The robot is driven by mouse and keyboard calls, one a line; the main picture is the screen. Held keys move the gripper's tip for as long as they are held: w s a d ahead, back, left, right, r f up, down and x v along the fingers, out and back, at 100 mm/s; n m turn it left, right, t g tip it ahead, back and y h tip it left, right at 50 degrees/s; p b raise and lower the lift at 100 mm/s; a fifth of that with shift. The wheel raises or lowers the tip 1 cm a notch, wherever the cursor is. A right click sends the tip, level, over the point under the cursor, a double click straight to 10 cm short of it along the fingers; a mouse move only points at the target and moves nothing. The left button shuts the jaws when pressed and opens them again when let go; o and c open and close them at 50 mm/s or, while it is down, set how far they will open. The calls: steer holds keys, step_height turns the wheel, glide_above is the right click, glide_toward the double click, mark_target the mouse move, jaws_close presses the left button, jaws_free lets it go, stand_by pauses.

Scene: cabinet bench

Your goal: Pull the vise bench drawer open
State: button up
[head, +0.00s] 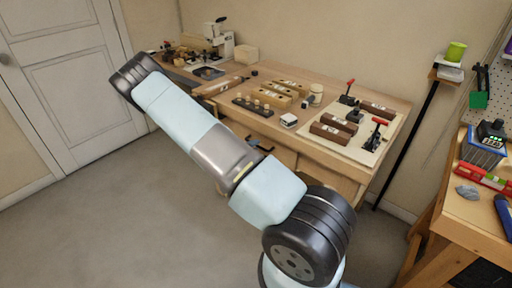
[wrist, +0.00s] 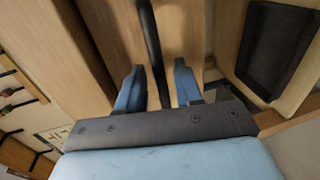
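In the wrist view, my gripper (wrist: 158,85) has its two blue fingers spread on either side of a dark bar handle (wrist: 150,40). A narrow gap seems to show between the handle and each finger. The handle runs along a wooden front (wrist: 185,30), which looks like a drawer front. In the head view, wooden fronts (head: 330,180) show below the bench top, partly hidden by my arm. I cannot tell from the head view whether the drawer stands out.
The wooden bench (head: 345,80) carries wooden blocks, a row of small pegs and red-handled clamps (head: 376,135). A second bench (head: 470,215) stands at the right. A dark recessed panel (wrist: 275,45) is right of the fingers in the wrist view. The floor (head: 120,220) at left is clear.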

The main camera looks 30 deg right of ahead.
steer(key=shift+x, duration=1)
steer(key=shift+c, duration=0.4)
jaws_close()
